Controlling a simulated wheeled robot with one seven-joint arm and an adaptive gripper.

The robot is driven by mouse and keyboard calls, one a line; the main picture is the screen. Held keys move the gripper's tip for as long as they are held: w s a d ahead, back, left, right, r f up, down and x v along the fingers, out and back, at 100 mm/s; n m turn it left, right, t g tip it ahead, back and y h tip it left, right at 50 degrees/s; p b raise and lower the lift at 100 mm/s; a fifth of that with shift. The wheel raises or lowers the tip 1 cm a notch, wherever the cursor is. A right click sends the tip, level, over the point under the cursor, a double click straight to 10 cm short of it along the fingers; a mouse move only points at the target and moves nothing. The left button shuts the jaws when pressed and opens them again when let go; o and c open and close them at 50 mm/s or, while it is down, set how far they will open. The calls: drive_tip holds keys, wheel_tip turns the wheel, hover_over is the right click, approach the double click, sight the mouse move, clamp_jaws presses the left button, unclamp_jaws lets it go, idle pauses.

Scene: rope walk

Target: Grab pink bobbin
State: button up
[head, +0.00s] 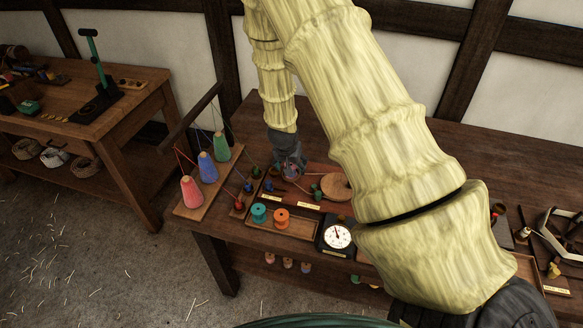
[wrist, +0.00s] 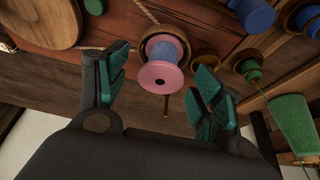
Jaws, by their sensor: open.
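The pink bobbin (wrist: 160,76), wound with blue-violet thread, sits at a round wooden holder, its pink flange facing the wrist camera. My gripper (wrist: 160,88) is open, with one teal-padded finger on the left of the bobbin and one on the right. Gaps show between the bobbin and both fingers. In the head view my gripper (head: 290,168) points down over the back of the workbench (head: 238,235), and the bobbin is mostly hidden by it.
Pink, blue and green thread cones (head: 207,168) stand on a board to the left. Teal (head: 259,213) and orange (head: 281,216) spools sit in a tray in front, beside a dial gauge (head: 337,236). A round wooden disc (head: 337,186) lies right of my gripper. Small spools (wrist: 250,68) stand close by.

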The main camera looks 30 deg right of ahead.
drive_tip(key=shift+w+d+f, duration=0.1)
drive_tip(key=shift+f, duration=0.35)
drive_tip(key=c, duration=1.1)
drive_tip(key=shift+r, duration=0.1)
